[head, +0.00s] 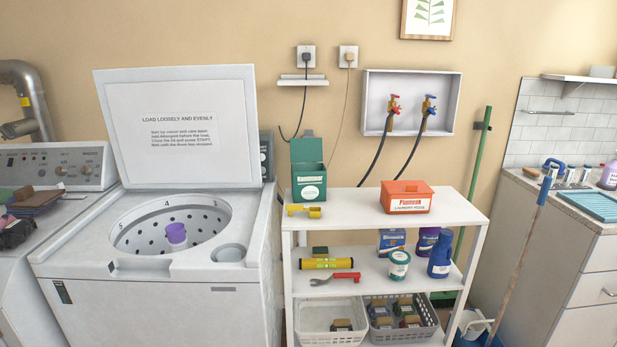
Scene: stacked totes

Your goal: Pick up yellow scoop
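The yellow scoop (304,211) lies on the top shelf of the white shelf unit, near its left front edge. It sits just in front of an open green box (308,180) and seems to lie on its side. Nothing is holding it. Neither of my grippers shows in the head view.
An orange laundry box (406,196) stands right of the scoop on the white shelf unit (455,211). The open washer (160,275) stands to the left, with a purple cup (176,235) in its drum. Bare shelf top lies between the two boxes.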

